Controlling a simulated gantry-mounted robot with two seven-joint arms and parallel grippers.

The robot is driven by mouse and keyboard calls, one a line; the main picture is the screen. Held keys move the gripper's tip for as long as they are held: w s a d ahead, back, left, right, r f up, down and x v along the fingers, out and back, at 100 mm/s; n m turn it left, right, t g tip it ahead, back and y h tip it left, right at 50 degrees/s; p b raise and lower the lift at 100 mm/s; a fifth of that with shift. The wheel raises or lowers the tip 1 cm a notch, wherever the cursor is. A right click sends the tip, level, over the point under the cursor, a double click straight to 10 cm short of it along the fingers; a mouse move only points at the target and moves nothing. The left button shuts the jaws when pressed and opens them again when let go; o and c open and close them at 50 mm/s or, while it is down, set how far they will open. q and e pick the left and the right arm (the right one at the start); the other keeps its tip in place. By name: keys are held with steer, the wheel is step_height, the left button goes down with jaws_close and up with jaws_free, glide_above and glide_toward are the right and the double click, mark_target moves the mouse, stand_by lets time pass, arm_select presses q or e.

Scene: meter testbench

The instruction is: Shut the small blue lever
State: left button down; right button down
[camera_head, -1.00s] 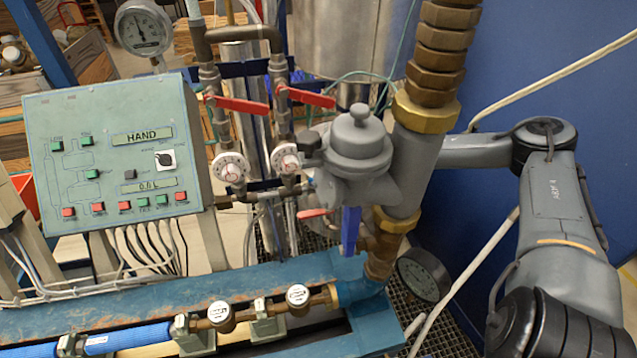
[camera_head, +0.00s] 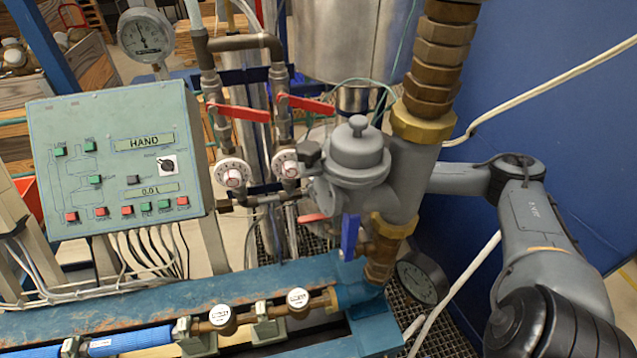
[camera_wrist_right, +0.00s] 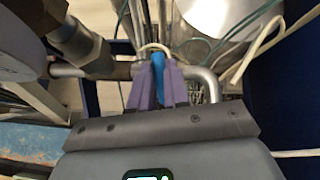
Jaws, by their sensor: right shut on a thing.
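In the right wrist view, my right gripper (camera_wrist_right: 158,92) has its two purple fingers closed around a narrow blue piece (camera_wrist_right: 158,68), which looks like the small blue lever. It sits beside a grey pipe. In the head view, my right arm reaches in from the right behind the thick upright pipe, so the gripper and the piece it holds are hidden there. A larger blue lever (camera_head: 350,237) hangs down below the grey valve body (camera_head: 358,165), in front of the pipe. My left gripper is in neither view.
Two red levers (camera_head: 240,112) (camera_head: 306,104) sit on the pipes left of the valve. A green control panel (camera_head: 115,160) stands at left. A round gauge (camera_head: 422,278) hangs low beside the brass pipe. A pale cable (camera_head: 545,90) crosses the blue wall.

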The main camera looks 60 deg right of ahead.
steer(key=shift+m, duration=0.4)
steer(key=c, duration=1.1)
jaws_free()
